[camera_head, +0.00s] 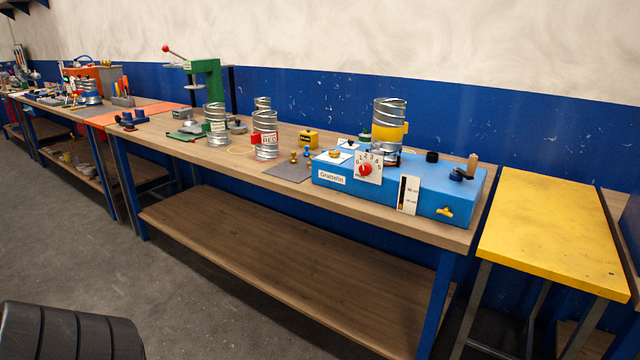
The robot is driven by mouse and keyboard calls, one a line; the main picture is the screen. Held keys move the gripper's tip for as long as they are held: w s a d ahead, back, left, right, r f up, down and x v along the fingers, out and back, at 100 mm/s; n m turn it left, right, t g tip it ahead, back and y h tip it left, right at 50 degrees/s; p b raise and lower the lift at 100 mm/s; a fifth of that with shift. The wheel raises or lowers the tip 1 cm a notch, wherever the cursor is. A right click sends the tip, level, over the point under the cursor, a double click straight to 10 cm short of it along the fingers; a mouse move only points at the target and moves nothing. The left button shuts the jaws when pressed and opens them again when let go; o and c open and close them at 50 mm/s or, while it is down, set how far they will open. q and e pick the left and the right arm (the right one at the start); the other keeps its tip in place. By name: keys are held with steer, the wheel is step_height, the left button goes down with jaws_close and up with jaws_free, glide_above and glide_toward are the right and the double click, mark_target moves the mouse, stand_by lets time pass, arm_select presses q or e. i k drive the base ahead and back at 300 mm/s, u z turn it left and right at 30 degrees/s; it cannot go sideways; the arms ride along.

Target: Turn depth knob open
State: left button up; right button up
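A blue machine box (330,178) labelled "Grattelin" sits on the wooden workbench (240,180) at the right end. On its front is a red knob (365,170) on a white dial plate with numbers around it. A yellow knob (445,211) is low on the front right. A vertical white scale plate (408,194) lies between the two knobs. I cannot tell from labels which knob is the depth knob. A spiral metal duct (389,113) with a yellow label stands upright at the machine's back. Neither of my grippers is in view.
Several more spiral ducts, one with a red label (265,138), stand left of the machine. A green lever press (206,80) stands further left. A yellow table (550,225) is at the right. The floor (210,285) before the bench is clear.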

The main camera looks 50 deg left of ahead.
mark_target(365, 169)
steer(key=k, duration=0.1)
steer(key=u, duration=1.35)
